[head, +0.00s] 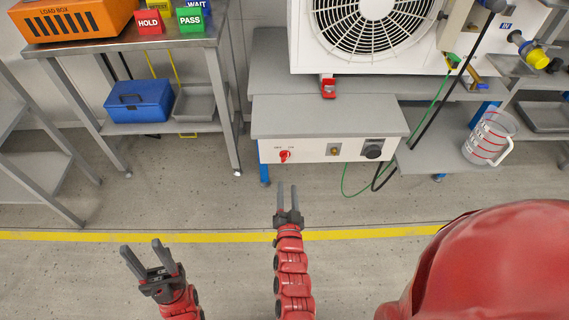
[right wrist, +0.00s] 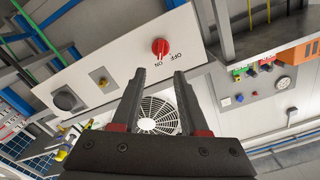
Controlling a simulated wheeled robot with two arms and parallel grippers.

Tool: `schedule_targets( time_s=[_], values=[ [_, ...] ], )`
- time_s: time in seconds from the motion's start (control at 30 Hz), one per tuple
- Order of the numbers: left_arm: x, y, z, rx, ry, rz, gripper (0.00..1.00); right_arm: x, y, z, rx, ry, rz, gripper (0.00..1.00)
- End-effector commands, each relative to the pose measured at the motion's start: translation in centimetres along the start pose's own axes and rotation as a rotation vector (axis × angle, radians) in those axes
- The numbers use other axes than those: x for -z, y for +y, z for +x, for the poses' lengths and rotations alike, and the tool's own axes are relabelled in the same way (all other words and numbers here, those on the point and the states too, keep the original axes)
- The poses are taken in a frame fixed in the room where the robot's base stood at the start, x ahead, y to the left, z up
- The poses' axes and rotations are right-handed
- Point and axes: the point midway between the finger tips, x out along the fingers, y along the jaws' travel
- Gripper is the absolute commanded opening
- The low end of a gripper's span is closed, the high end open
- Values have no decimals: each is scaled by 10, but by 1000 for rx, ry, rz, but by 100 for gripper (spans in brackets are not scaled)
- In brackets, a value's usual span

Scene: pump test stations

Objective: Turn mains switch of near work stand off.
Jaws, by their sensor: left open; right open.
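The near work stand shows in the head view with a grey top (head: 325,117) and a white front panel (head: 308,151). A red rotary mains switch (head: 284,156) sits at the panel's left end, below small OFF and ON labels. I cannot tell surely which label it points to. It also shows in the right wrist view as a red knob (right wrist: 160,47), beyond the fingertips. My right gripper (head: 287,190) is open and empty, in front of and below the switch, apart from it. My left gripper (head: 141,248) is open and empty, lower left over the floor.
The panel also carries a small yellowish fitting (head: 333,149) and a dark round socket (head: 373,151). A white fan unit (head: 365,35) stands above. A measuring jug (head: 489,138) is at right, a blue toolbox (head: 139,100) on the left table's shelf. Floor before the panel is clear.

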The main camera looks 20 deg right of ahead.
Motion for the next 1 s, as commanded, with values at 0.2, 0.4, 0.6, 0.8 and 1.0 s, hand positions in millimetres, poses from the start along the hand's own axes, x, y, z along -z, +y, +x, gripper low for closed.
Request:
schedule_targets(
  time_s=[0.2,0.4,0.6,0.8,1.0],
  values=[
    [-2,0,-10,0,0,0,50,2,0,55,2,8,0,44],
    [-3,1,-15,0,0,0,50,1,1,91,0,6,1,44],
    [-3,1,-18,0,0,0,50,3,0,108,2,7,0,44],
    [-3,1,-17,0,0,0,50,3,-1,110,2,5,0,44],
    [-3,1,-17,0,0,0,50,2,-1,110,2,5,0,26]
  ],
)
